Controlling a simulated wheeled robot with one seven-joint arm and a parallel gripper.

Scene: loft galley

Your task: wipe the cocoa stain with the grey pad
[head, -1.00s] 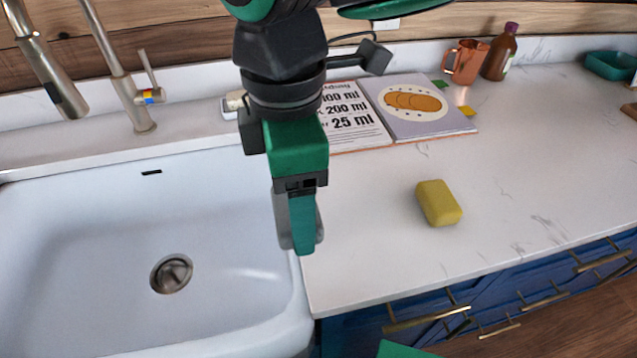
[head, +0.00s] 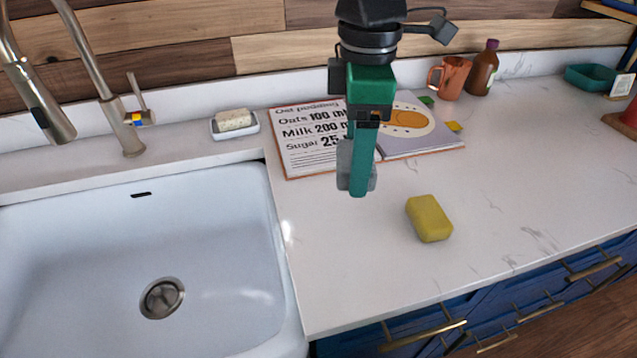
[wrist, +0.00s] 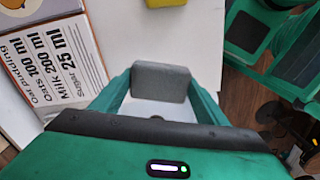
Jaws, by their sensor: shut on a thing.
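My gripper (head: 358,186) is shut on the grey pad (head: 344,168) and holds it above the counter (head: 330,245), in front of the open recipe book (head: 305,160). In the wrist view the grey pad (wrist: 160,80) sits between the two green fingers, its broad face visible. I cannot tell the exact gap between the pad and the counter. I cannot make out a cocoa stain in either view; the counter shows only thin grey marble veins. The gripper and pad hide part of the book and counter.
A yellow sponge (head: 429,219) lies on the counter right of the gripper. The white sink (head: 70,240) is at left, with a soap dish (head: 236,130) behind it. A copper mug (head: 450,78), brown bottle (head: 483,68) and teal dish (head: 590,78) stand at the back.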

